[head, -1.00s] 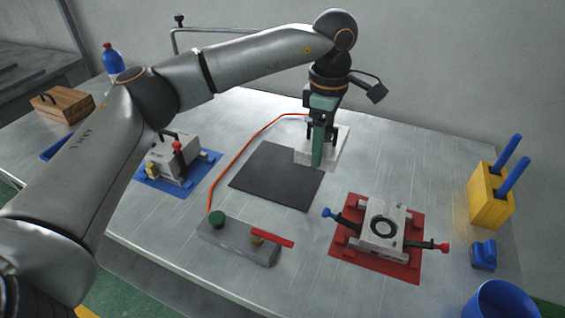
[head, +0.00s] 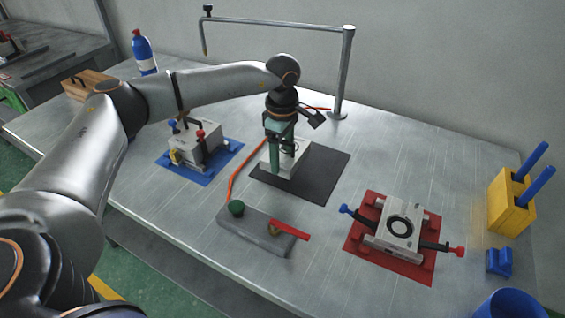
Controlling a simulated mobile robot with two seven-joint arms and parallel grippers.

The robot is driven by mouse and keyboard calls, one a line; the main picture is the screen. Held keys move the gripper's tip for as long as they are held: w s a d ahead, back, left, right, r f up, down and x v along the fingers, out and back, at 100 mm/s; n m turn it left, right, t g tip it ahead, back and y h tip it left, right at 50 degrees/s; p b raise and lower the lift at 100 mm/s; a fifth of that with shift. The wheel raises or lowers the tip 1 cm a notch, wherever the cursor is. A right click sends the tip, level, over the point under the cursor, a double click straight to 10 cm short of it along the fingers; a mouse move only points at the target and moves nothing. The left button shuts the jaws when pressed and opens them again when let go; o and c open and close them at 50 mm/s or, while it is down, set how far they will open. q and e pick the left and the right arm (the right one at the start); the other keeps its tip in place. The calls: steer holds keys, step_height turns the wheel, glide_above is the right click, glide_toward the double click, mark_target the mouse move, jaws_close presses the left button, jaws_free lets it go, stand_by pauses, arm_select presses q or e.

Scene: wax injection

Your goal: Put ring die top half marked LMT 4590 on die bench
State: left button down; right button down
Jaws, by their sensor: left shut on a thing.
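My left gripper (head: 283,155) points down at the left part of a dark mat (head: 325,172) in the middle of the steel table. It is shut on a light grey block (head: 290,163), likely the die top half. No marking on the block can be read, and the gripper hides part of it. I cannot tell whether the block touches the mat or is just above it. A grey die half with a dark ring (head: 399,227) sits on a red mat (head: 364,247), between swung-out clamps with blue and red knobs. My right gripper is not in view.
A closed grey die (head: 194,145) stands on a blue mat (head: 172,172) at left. A grey base with a green knob and red lever (head: 262,232) lies in front. A yellow holder (head: 510,203) and blue cup stand at right. A bent pipe stand (head: 345,75) rises behind.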

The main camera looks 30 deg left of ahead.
mark_target(282, 159)
arm_select(q)
steer(key=shift+f, duration=1.35)
steer(key=shift+f, duration=0.1)
jaws_free()
step_height(282, 159, up, 12)
